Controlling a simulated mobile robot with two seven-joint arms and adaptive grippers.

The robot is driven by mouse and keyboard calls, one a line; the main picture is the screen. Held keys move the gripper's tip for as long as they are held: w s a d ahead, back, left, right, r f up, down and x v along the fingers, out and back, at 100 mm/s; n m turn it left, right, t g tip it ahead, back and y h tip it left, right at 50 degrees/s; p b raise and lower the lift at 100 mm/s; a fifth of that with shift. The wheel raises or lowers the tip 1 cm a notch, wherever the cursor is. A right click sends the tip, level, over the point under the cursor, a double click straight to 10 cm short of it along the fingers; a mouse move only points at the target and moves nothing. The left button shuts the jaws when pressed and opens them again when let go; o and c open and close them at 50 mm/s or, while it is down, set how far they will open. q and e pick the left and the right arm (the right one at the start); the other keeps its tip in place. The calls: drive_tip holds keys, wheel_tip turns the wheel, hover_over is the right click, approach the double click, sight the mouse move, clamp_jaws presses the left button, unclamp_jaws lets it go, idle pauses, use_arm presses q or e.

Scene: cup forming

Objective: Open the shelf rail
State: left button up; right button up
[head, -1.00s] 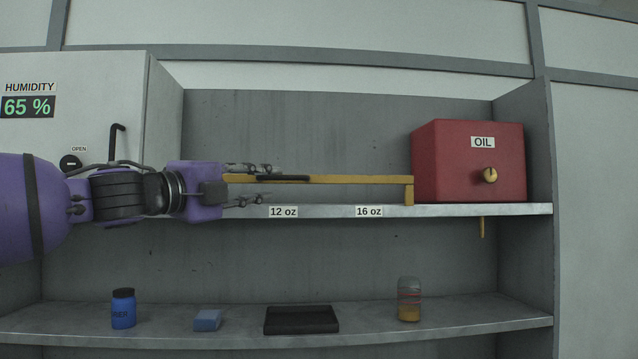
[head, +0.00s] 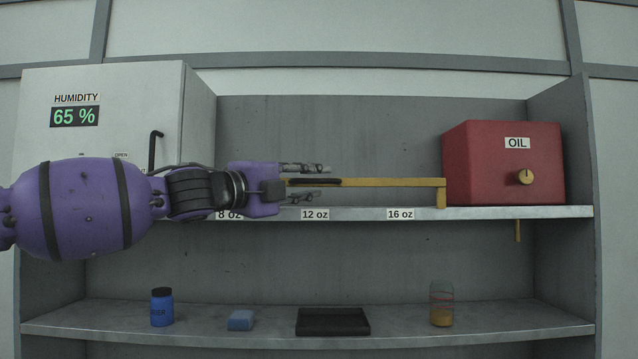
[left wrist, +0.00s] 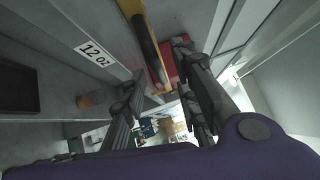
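The yellow shelf rail (head: 395,182) runs level above the upper shelf (head: 470,213), with a bent-down right end beside the red oil box. Its black handle (head: 335,182) is near its left end. My left gripper (head: 324,181) comes from the left, one finger above and one below the handle in the head view. Its fingers are open in the left wrist view (left wrist: 160,60), with the handle (left wrist: 147,45) running between them and no clear contact. The rail's left end is hidden behind the gripper. My right gripper is not in view.
The red oil box (head: 485,165) stands right of the rail. A white humidity cabinet (head: 120,110) is at left behind my arm. The lower shelf holds a blue bottle (head: 161,307), a blue block (head: 241,320), a black tray (head: 333,322) and a jar (head: 441,304).

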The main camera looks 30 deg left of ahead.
sight(315, 182)
use_arm(q)
drive_tip(key=shift+w+f+b, duration=0.25)
drive_tip(key=shift+w+b, duration=0.05)
drive_tip(key=shift+w, duration=0.3)
drive_tip(key=shift+w+f+b, duration=0.25)
drive_tip(key=shift+w+b, duration=0.05)
drive_tip(key=shift+w, duration=0.3)
drive_tip(key=shift+w+d+r+b, duration=0.25)
drive_tip(key=shift+d+r+b, duration=0.05)
drive_tip(key=shift+d+r, duration=0.1)
drive_tip(key=shift+r, duration=0.3)
drive_tip(key=shift+s, duration=0.1)
clamp_jaws()
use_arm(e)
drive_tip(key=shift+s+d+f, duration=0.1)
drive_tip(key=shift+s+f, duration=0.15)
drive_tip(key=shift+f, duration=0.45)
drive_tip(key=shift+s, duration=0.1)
